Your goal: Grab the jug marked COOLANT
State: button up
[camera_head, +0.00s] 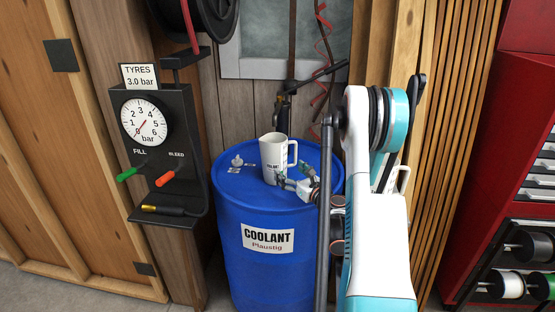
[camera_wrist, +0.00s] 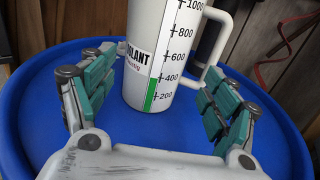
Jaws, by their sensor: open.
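The white jug (camera_head: 274,160) stands upright on top of a blue drum (camera_head: 229,205), its handle to the right. In the wrist view the jug (camera_wrist: 140,82) shows part of a label ending in "LANT", a measuring scale and a green band low on it. My gripper (camera_head: 292,175) is open, low over the drum top, just in front of and to the right of the jug. In the wrist view the fingers of my gripper (camera_wrist: 160,78) spread to the left and right of the jug's lower part. I cannot tell if they touch it.
The drum also bears a COOLANT label (camera_head: 267,238). A small metal fitting (camera_head: 237,160) sits on its top. A tyre gauge panel (camera_head: 146,120) is at left. A white handle (camera_head: 404,180) shows behind my arm. A red cabinet (camera_head: 510,130) stands at right.

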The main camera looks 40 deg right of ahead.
aim_at(282, 166)
jog(key=w, duration=0.4)
jog(key=shift+w+d+f+b, duration=0.1)
jog(key=shift+d+f+b, duration=0.05)
jog(key=shift+d+b, duration=0.15)
jog(key=shift+w+d+r+b, duration=0.1)
jog(key=shift+w+b, duration=0.25)
jog(key=shift+w, duration=0.6)
jog(key=shift+w+d+r+b, duration=0.15)
jog(key=shift+w+b, duration=0.2)
jog(key=shift+w, duration=0.6)
jog(key=shift+w+d+r+b, duration=0.1)
jog(key=shift+w+b, duration=0.25)
jog(key=shift+w, duration=0.6)
jog(key=c, duration=1.3)
jog(key=shift+r, duration=0.1)
jog(key=shift+c, duration=0.2)
